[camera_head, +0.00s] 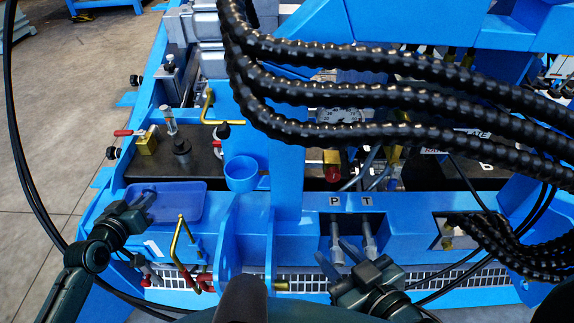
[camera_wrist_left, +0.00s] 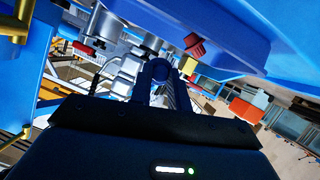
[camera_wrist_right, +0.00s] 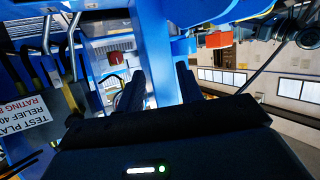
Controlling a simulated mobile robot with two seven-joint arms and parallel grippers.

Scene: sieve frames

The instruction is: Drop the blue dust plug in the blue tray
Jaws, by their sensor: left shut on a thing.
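The blue tray (camera_head: 190,205) is a shallow, rounded rectangle on the left of the blue frame in the head view. My left gripper (camera_head: 146,202) is over the tray's left part, its fingers close together. In the left wrist view my left gripper (camera_wrist_left: 161,78) is shut on a small dark blue piece (camera_wrist_left: 160,70), which looks like the blue dust plug. In the head view the plug is hardly distinguishable from the fingers and tray. My right gripper (camera_head: 334,258) is below the P and T ports, its fingers apart and empty. The right wrist view also shows the gap (camera_wrist_right: 159,85).
A blue cup (camera_head: 242,174) stands right of the tray. Thick black hoses (camera_head: 350,95) cross above the frame. Two metal fittings (camera_head: 368,240) stand beneath the P and T labels. Bare floor (camera_head: 60,110) lies to the left.

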